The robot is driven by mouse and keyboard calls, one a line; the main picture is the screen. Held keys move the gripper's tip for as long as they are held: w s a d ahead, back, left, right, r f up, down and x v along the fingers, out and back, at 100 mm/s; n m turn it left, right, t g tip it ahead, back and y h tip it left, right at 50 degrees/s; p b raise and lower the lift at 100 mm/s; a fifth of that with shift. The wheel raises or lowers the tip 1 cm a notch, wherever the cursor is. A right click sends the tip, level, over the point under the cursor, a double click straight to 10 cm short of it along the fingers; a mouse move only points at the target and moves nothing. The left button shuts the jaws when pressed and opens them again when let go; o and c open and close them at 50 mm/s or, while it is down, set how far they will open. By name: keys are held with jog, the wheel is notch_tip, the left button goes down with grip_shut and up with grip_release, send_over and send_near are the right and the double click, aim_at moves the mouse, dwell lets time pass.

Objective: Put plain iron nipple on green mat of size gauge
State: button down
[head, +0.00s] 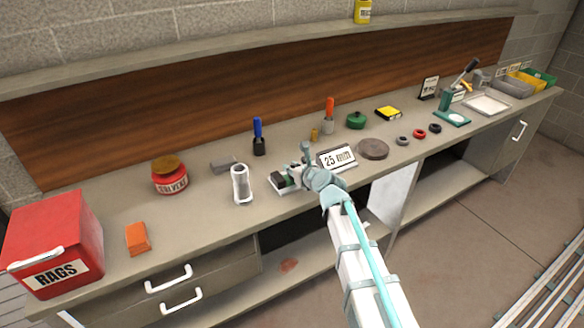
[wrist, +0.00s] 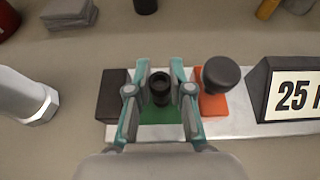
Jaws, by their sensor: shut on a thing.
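My gripper (wrist: 160,100) is shut on the plain iron nipple (wrist: 160,88), a short dark tube held upright with its open end up. It is over the green mat (wrist: 158,116) of the size gauge; I cannot tell whether its lower end touches the mat. The size gauge is a pale plate (wrist: 240,129) with a dark block (wrist: 112,95) at left, the green mat, a red-orange mat (wrist: 213,105) and a "25" sign (wrist: 295,95). A dark round-topped piece (wrist: 218,74) stands at the red-orange mat. In the head view my gripper (head: 306,165) is over the gauge (head: 286,186).
A pale metal fitting (head: 241,184) stands left of the gauge. A brown disc (head: 373,149) lies to the right. Bare bench lies in front of the red solvent jar (head: 169,178).

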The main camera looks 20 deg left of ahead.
jog(key=shift+f, duration=0.15)
jog(key=c, duration=1.3)
grip_release()
jog(key=shift+s+d+r, duration=0.15)
jog(key=shift+r, duration=0.1)
jog(key=b+v, duration=0.1)
jog(key=v, duration=1)
jog(key=shift+s+d+r, duration=0.15)
jog(key=shift+s+d, duration=0.05)
